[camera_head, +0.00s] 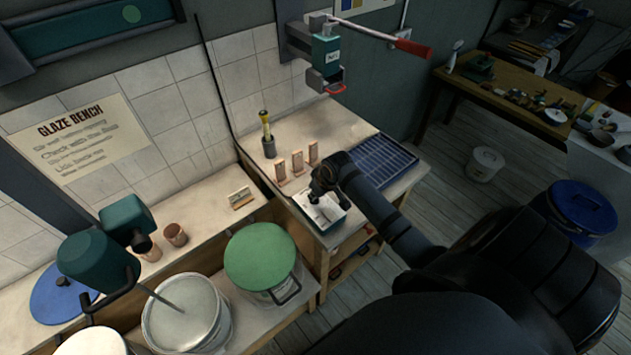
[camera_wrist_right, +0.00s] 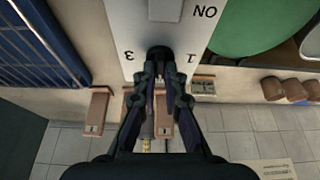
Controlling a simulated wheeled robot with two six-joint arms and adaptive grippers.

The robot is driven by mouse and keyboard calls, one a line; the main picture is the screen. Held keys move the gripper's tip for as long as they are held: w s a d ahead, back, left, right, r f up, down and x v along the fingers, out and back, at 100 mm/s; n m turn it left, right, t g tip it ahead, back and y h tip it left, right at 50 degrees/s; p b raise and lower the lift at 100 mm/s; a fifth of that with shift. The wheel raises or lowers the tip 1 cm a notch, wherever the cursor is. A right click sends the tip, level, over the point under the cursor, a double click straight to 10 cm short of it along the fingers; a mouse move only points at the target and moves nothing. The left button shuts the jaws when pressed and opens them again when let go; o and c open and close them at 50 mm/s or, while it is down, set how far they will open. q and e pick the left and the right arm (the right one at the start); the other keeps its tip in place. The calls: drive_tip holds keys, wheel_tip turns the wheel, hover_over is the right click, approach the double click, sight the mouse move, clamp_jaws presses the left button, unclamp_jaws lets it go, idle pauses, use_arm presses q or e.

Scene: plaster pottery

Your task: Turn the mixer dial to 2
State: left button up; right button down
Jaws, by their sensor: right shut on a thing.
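The mixer's control box (camera_head: 327,213) is a small pale box on the bench. In the right wrist view its white panel (camera_wrist_right: 110,18) shows the marks ON, 1 and 3, upside down. My right gripper (camera_head: 320,190) reaches down over the box. In the right wrist view my right gripper (camera_wrist_right: 160,60) has its fingertips close together on the dial, between the 3 and the 1. The fingers cover the dial, so its pointer cannot be made out. The teal mixer (camera_head: 95,258) stands at the left, with a rod in a bucket (camera_head: 183,315). My left gripper is not in view.
Several wooden pieces (camera_head: 298,160) stand just behind the control box. A blue grid tray (camera_head: 372,160) lies to its right. A green-lidded bucket (camera_head: 262,255) stands close on the left. A wall-mounted device with a red-handled lever (camera_head: 410,47) hangs above.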

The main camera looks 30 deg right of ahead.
idle(0.3)
drive_tip(key=c, duration=1.4)
unclamp_jaws()
drive_tip(key=shift+c, duration=0.2)
drive_tip(key=v, duration=1.2)
drive_tip(key=shift+a, duration=0.1)
